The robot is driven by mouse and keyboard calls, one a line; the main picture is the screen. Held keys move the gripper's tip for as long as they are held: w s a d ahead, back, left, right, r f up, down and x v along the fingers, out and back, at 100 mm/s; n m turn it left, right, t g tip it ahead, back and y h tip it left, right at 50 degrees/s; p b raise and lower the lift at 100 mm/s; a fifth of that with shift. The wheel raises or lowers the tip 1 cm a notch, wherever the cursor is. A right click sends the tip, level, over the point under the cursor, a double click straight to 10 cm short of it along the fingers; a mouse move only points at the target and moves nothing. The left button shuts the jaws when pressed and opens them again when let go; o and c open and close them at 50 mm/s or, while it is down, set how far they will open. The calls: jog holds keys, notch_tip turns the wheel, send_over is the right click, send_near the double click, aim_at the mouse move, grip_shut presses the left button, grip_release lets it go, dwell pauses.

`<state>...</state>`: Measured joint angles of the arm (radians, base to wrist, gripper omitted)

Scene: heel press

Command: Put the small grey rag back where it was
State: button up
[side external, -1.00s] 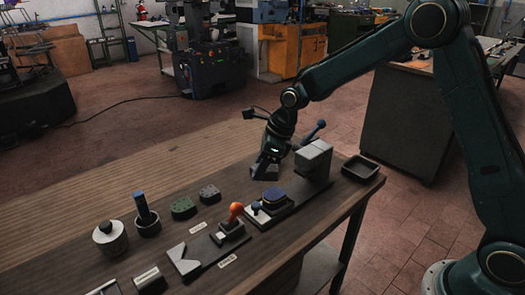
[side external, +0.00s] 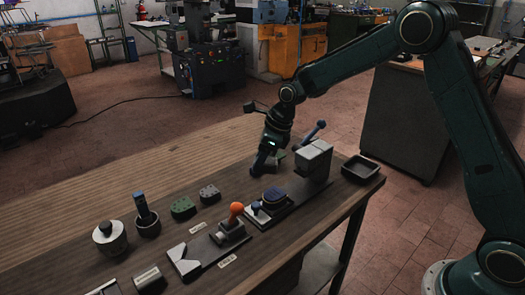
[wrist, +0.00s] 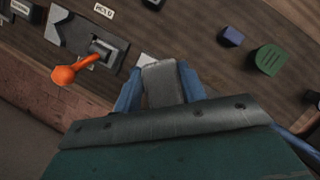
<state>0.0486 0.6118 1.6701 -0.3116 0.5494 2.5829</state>
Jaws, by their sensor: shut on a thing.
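My gripper (side external: 262,168) is low over the workbench, behind the blue-topped fixture and left of the grey block of the press. In the wrist view its two blue fingers (wrist: 160,88) are closed on the small grey rag (wrist: 163,82), which shows as a grey piece between them. In the side view the rag is hard to make out behind the fingers. I cannot tell whether it touches the bench.
The lever press (side external: 313,160) stands just right of my gripper, with a blue pad (side external: 274,195) in front. An orange-knobbed clamp (side external: 236,208), green block (side external: 183,208), grey block (side external: 209,193) and lidded jar (side external: 110,238) stand leftward. A black tray (side external: 361,167) sits right. The back-left bench is clear.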

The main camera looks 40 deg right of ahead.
jog(key=w+d+f+m+h, duration=0.1)
jog(key=w+d, duration=0.3)
jog(key=d, duration=0.5)
jog(key=w+d+f+m+h, duration=0.1)
jog(key=w+d+m, duration=0.3)
jog(key=d, duration=0.5)
jog(key=w+d+f+m+t, duration=0.1)
jog(key=w+d+f+m, duration=0.2)
jog(key=w+d, duration=0.3)
jog(key=d, duration=0.4)
jog(key=shift+f+h, duration=0.25)
jog(key=shift+h, duration=0.15)
jog(key=shift+f, duration=0.1)
jog(key=shift+f, duration=3.9)
jog(key=o, duration=0.9)
jog(key=shift+f, duration=0.15)
